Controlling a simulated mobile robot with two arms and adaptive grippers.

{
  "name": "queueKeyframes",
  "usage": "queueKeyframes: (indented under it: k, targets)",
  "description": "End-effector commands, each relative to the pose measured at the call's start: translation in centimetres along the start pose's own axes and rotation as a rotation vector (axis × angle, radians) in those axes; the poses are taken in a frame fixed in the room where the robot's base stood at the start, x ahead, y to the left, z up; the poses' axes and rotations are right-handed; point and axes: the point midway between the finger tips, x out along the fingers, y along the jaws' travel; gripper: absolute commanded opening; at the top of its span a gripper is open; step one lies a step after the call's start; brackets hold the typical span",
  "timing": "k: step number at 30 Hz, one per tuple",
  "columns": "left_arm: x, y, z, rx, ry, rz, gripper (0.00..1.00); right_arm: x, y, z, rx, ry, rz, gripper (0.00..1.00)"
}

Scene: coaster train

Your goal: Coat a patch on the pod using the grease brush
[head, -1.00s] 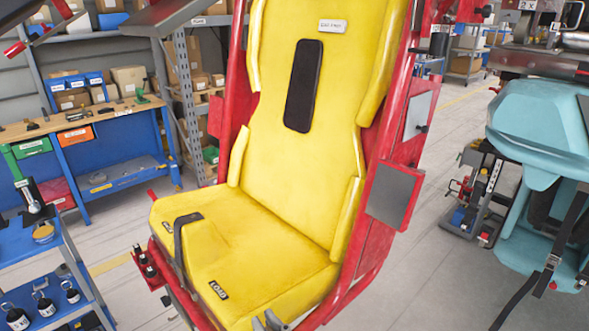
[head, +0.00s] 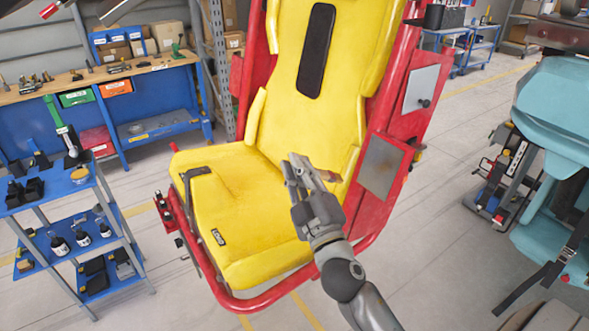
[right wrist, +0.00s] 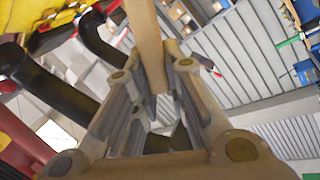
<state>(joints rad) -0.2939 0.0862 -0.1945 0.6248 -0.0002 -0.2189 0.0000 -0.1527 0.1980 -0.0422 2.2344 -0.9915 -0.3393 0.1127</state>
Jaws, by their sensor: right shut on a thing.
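The pod is a yellow seat (head: 225,195) in a red frame. On its right side are two square grey panels, an upper one (head: 421,88) and a lower one (head: 381,167) with a brownish tint. My right gripper (head: 302,172) is in front of the seat, left of the lower panel. It is shut on a tan handle (right wrist: 147,45), which looks like the grease brush. A small brown part of it (head: 329,176) shows beside the fingers in the head view. Whether it touches the pod I cannot tell. My left gripper is out of view.
A blue cart (head: 85,187) with bottles and tools stands at the left. A blue workbench (head: 150,92) is behind it. A teal seat (head: 560,115) hangs at the right, with a black strap below. Grey floor is open between the pod and the teal seat.

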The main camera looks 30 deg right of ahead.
Motion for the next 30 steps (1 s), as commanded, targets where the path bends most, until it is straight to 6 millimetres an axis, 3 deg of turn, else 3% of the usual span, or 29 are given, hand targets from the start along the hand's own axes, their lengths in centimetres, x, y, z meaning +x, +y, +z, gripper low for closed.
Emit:
queueKeyframes:
  k: [6,15,30]
  targets:
    - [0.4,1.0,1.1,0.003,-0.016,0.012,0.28,0.2,0.6,2.2,-0.002,0.0,-0.001,0.0]
    - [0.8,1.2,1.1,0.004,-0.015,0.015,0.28,0.6,1.4,4.5,0.001,0.001,-0.001,0.0]
    - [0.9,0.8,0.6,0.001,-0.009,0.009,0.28,0.7,1.6,5.0,0.004,0.001,-0.001,0.0]
